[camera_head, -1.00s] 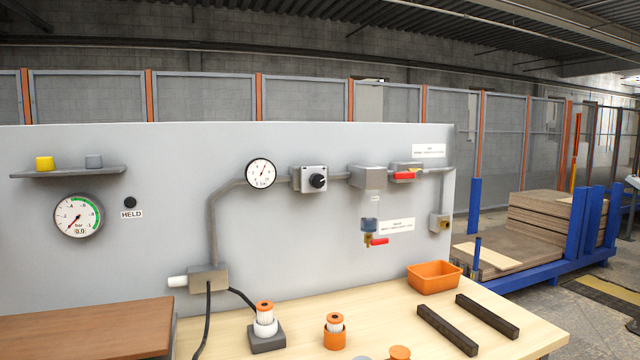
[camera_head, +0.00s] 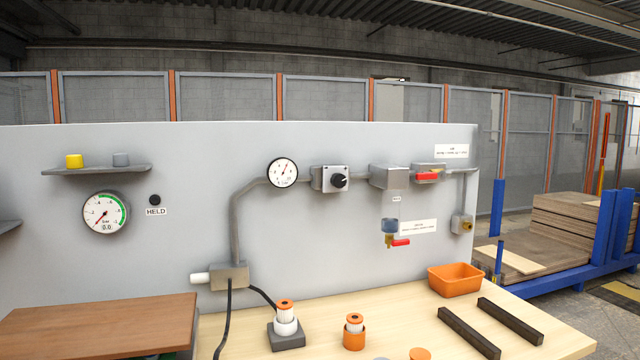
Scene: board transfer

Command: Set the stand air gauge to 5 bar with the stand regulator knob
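The stand regulator knob (camera_head: 340,181) is a black knob on a grey square block, just right of the gauge on the same pipe line. Neither of my grippers is in view, and nothing covers the gauge or knob.
Right of the knob are a filter unit (camera_head: 390,176) and red-handled valves (camera_head: 427,175). A larger gauge (camera_head: 105,214) reads 0.0 at left, under a shelf (camera_head: 98,170). The bench holds an orange bin (camera_head: 456,280), dark bars (camera_head: 510,321), filter cartridges (camera_head: 354,331) and a brown board (camera_head: 100,327).

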